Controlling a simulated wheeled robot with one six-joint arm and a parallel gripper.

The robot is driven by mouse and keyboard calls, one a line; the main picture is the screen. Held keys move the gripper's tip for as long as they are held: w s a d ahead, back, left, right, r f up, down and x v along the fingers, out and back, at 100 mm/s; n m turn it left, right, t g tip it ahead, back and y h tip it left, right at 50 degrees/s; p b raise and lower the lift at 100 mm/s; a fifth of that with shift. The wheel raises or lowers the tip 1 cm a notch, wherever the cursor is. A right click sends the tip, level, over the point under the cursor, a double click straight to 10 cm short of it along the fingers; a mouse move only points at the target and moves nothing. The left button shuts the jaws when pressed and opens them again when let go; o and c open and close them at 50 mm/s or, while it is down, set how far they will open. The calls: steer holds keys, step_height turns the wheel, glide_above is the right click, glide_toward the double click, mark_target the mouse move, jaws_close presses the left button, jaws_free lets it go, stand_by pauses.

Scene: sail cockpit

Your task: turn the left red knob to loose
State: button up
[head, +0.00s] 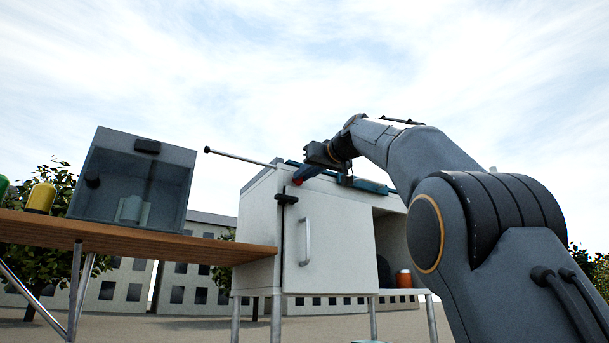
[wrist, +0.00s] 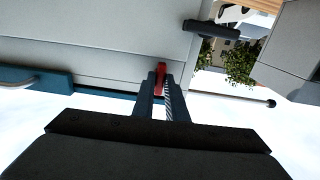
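A red knob (wrist: 161,76) shows between the fingertips of my gripper (wrist: 160,88) in the wrist view. In the head view, a small red part (head: 297,181) shows at the tip of my gripper (head: 304,174), by the upper front edge of the white cabinet (head: 335,235). My fingers stand close on both sides of the red knob. Whether both touch it is too small to tell. The fingers hide part of the knob, and its pointer and markings cannot be made out. No second red knob can be made out.
A thin rod with a black end (head: 240,155) sticks out left from the cabinet top. A teal rail (head: 370,186) runs along the cabinet. A black latch (head: 287,198) sits below the gripper. A glass-fronted box (head: 135,180) stands on the wooden table (head: 150,238) at left.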

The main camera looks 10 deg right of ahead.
steer(key=shift+o, duration=0.4)
steer(key=b+v, duration=0.3)
steer(key=v, duration=0.4)
steer(key=shift+s+b, duration=0.35)
steer(key=shift+s, duration=0.05)
